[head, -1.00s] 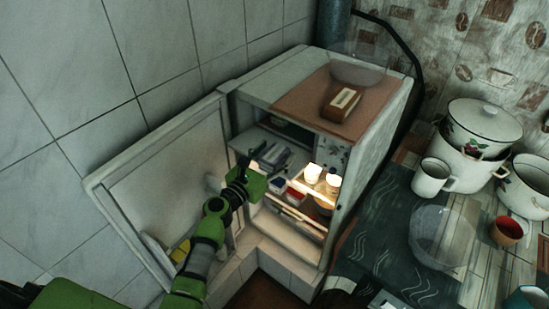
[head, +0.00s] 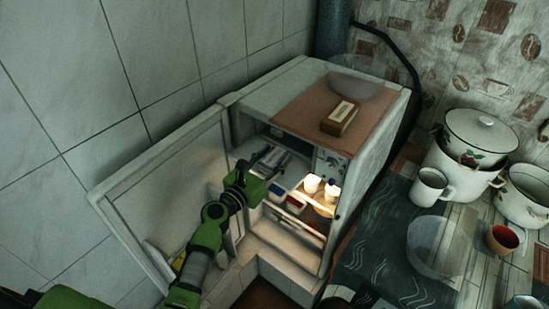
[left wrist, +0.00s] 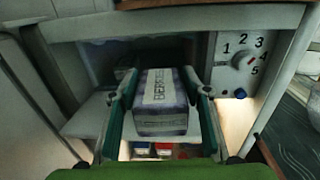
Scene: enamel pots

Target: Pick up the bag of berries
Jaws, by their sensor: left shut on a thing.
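The bag of berries (left wrist: 160,98) is a grey-purple block with lettering on it in the left wrist view. It sits between the two fingers of my left gripper (left wrist: 160,80), which is shut on it. In the head view my left gripper (head: 267,158) reaches into the upper compartment of the open fridge (head: 381,135). The bag is hard to make out there, small and partly hidden by the gripper. My right gripper is not in view.
The fridge door (head: 160,190) stands open on the left. A dial panel (left wrist: 240,62) is right of the bag. A brown box (head: 339,118) lies on top; pots (head: 470,150) and a mug (head: 428,187) are at right.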

